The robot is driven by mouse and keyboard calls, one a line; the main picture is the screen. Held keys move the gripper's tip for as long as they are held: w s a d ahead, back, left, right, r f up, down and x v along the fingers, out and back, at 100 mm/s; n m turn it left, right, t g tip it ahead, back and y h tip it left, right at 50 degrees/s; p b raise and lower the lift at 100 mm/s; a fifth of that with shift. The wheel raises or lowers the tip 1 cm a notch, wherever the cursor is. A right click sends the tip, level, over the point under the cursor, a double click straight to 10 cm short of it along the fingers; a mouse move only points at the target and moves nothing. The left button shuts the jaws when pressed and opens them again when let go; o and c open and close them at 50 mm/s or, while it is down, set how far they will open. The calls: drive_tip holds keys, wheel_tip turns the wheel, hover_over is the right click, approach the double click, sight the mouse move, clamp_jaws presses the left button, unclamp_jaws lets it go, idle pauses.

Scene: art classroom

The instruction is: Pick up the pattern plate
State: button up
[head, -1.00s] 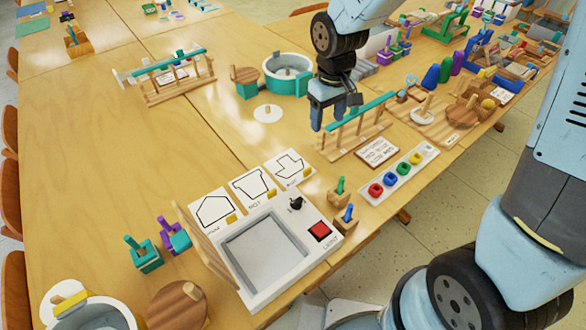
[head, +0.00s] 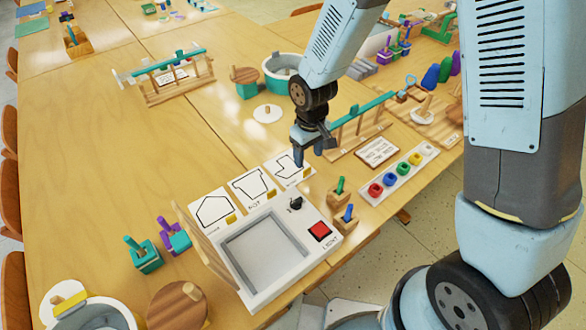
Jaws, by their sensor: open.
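Three white pattern plates with black outlines and small yellow tabs stand in a row behind a white light box (head: 262,284). The left plate (head: 211,209) shows a house shape, the middle plate (head: 250,185) a pot shape, and the right plate (head: 287,169) a boat-like shape. I cannot tell which of them the task means. My gripper (head: 313,160) points down, open and empty, just at the right edge of the boat plate in the picture. Whether it touches that plate is unclear. The gripper hides a little of the plate's upper right area.
Wooden blocks with green (head: 340,188) and blue (head: 348,217) pegs stand right of the light box. A white strip with coloured rings (head: 401,172) and a small sign (head: 378,153) lie beyond. A wooden rack with a teal bar (head: 362,119) stands close behind my gripper.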

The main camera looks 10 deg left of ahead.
sight(289, 165)
drive_tip(key=shift+s+a+f, duration=0.1)
drive_tip(key=shift+s+f, duration=0.05)
drive_tip(key=shift+f, duration=1.25)
drive_tip(key=shift+s+f, duration=0.1)
drive_tip(key=shift+f, duration=1.3)
drive_tip(key=c, duration=1.1)
drive_tip(key=shift+r, duration=0.1)
